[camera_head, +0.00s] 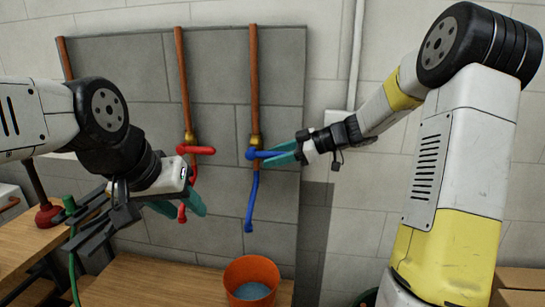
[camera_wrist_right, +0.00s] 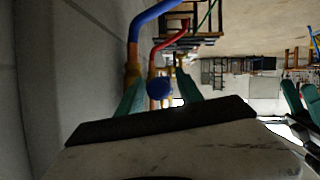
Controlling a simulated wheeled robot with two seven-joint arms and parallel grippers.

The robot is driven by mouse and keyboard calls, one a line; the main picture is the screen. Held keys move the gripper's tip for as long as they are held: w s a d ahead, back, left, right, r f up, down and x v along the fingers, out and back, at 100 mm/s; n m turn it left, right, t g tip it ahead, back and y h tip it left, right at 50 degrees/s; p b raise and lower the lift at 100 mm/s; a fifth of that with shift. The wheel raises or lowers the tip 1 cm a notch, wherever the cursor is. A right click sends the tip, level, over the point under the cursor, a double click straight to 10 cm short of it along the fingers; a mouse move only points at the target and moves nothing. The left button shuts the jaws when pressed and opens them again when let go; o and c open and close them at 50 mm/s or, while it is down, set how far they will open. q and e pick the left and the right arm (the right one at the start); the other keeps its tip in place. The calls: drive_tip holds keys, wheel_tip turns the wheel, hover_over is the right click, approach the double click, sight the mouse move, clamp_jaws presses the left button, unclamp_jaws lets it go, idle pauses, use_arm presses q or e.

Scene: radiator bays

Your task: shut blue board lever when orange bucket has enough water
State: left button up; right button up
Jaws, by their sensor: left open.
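The blue lever (camera_head: 265,154) on the board (camera_head: 220,90) sticks out sideways to the right from its copper pipe. Its blue spout (camera_head: 250,205) hangs down above the orange bucket (camera_head: 237,279), which holds some grey-blue water. I cannot make out a stream. My right gripper (camera_head: 285,153) is at the blue lever's end. In the right wrist view the lever's round blue end (camera_wrist_right: 158,88) sits between the teal fingers, with gaps showing on both sides. My left gripper (camera_head: 180,207) is open and empty, in front of the board near the red spout.
A red lever (camera_head: 197,150) with a red spout is on the pipe left of the blue one. The bucket stands on a wooden bench (camera_head: 150,280). A plunger (camera_head: 48,213) and a green hose (camera_head: 73,265) are at the left. A grey conduit runs down the wall right of the board.

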drive_tip(key=v, duration=0.8)
idle(0.4)
